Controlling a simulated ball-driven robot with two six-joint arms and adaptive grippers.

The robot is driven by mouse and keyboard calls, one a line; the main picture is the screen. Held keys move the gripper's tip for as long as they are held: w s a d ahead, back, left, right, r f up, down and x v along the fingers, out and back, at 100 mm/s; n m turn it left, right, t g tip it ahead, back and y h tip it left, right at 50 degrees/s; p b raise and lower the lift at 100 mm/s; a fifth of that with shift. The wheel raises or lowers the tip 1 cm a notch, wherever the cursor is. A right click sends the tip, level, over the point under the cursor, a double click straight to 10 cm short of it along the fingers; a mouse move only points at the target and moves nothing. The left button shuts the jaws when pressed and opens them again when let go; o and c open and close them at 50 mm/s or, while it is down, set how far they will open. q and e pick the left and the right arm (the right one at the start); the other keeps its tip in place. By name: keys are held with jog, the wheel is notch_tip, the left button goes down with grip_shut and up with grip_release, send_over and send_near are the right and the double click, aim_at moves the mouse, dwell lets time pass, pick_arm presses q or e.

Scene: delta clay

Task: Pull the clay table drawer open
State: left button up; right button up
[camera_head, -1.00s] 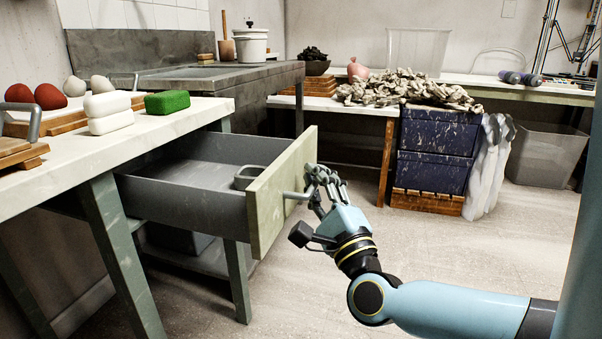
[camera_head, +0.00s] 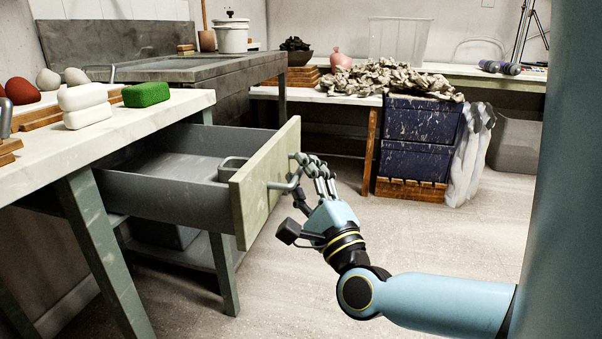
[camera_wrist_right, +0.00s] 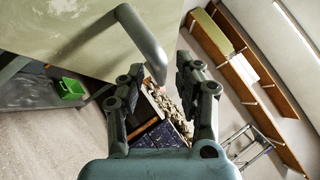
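The clay table drawer (camera_head: 170,195) is grey inside and stands well out from under the table. Its pale green front panel (camera_head: 265,180) faces right and carries a grey bar handle (camera_head: 285,186). In the wrist view the handle (camera_wrist_right: 143,42) runs down toward the gap between my right fingers, with the panel (camera_wrist_right: 60,30) behind it. My right gripper (camera_head: 312,172) is at the handle; its fingers (camera_wrist_right: 163,95) are apart in the wrist view, and I see no firm grip. Whether a finger touches the bar is unclear. My left gripper is out of view.
The clay table (camera_head: 140,122) bears a green block (camera_head: 146,94), white blocks (camera_head: 84,102) and clay balls. A table leg (camera_head: 98,245) stands in front of the drawer's left side. Blue crates (camera_head: 418,125) stand at the back. The floor (camera_head: 440,245) right of the drawer is clear.

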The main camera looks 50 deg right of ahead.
jog(key=v, duration=1.1)
jog(key=shift+s+a, duration=0.1)
